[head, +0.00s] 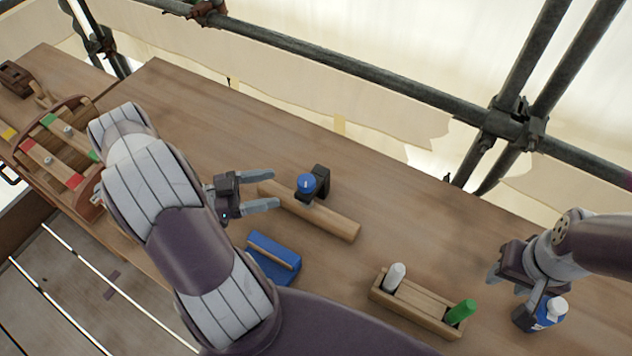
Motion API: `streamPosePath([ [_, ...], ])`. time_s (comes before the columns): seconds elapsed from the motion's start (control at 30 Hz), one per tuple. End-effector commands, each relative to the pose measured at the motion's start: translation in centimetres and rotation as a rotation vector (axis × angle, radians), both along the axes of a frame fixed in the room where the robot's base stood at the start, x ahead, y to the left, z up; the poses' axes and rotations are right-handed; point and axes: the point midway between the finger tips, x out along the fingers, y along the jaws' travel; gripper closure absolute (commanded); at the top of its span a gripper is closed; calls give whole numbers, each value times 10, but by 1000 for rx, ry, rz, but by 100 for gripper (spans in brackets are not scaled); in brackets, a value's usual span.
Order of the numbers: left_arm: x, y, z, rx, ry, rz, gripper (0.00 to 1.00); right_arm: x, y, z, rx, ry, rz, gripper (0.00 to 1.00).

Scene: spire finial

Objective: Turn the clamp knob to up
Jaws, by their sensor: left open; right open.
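The clamp knob (306,183) is a small blue disc with a pale mark on its top. It sits on a dark clamp (321,182) at a long wooden bar (335,221) on the bench. My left gripper (275,190) is open, its two grey fingers pointing right toward the knob, with a small gap between them and it. My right gripper (513,290) is open at the right, beside a blue and white bottle (550,311); whether it touches the bottle I cannot tell.
A blue block with a wooden strip (272,257) lies below the bar. A wooden holder (413,313) carries a white and a green item. A wooden tray (41,131) with coloured pieces stands at the left. Scaffold pipes (380,82) run behind the bench. The bench behind the clamp is clear.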

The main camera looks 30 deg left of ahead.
Motion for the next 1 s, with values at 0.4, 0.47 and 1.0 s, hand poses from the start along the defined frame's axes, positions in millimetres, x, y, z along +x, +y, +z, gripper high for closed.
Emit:
streamPosePath([
  [0.4,58,-75,5,5,3,-5,31,0,0,36,0,0,0,57],
  [0.47,64,-81,4,6,2,-4,31,0,0,38,0,0,0,57],
  [1.0,74,-92,1,7,2,1,61,0,0,40,0,0,0,57],
])
